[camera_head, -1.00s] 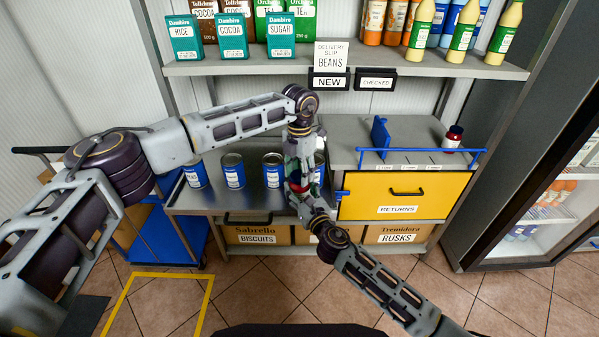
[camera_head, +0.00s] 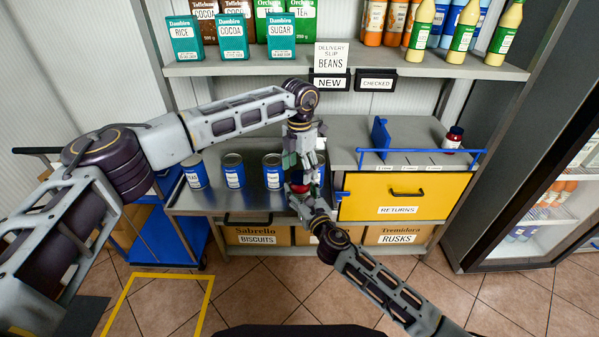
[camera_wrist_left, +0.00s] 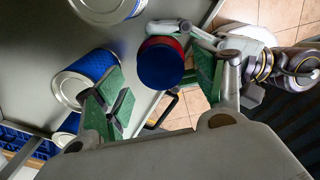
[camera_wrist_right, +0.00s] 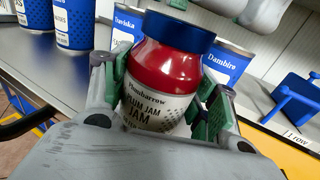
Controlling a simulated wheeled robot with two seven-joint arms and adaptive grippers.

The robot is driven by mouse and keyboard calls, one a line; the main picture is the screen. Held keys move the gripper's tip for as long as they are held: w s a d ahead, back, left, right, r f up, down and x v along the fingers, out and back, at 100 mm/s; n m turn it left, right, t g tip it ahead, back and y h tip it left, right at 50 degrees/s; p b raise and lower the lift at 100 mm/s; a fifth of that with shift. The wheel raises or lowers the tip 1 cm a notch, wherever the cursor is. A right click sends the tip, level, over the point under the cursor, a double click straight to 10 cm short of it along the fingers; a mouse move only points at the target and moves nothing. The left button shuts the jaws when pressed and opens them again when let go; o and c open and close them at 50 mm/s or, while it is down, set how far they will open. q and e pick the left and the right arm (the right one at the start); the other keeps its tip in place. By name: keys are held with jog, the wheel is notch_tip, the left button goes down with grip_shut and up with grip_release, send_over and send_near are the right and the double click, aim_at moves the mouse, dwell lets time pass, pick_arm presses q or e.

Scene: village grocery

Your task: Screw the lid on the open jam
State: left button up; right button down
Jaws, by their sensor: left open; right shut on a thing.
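The red plum jam jar (camera_wrist_right: 165,82) stands nearly upright between the fingers of my right gripper (camera_wrist_right: 160,105), which is shut on it. Its red body also shows small in the head view (camera_head: 300,188). A blue lid (camera_wrist_right: 180,30) sits on the jar's mouth, level with it; I cannot tell how tight it is. In the left wrist view the lid (camera_wrist_left: 161,66) is seen from above. My left gripper (camera_wrist_left: 155,92) is open and empty, its green fingers spread apart above the lid and clear of it. It also shows in the head view (camera_head: 306,150).
Several blue tins (camera_head: 233,171) stand on the grey counter (camera_head: 205,203), left of and behind the jar. A second jam jar (camera_head: 453,138) with a dark lid stands at the right, behind the blue rail (camera_head: 425,166). The yellow returns panel (camera_head: 395,197) is beside my right gripper.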

pick_arm(q)
jog(key=shift+r, duration=1.4)
jog(key=shift+c, duration=0.3)
jog(key=shift+r+n, duration=1.75)
jog(key=shift+n, duration=0.55)
jog(key=shift+f, duration=0.1)
jog(key=shift+f, duration=3.95)
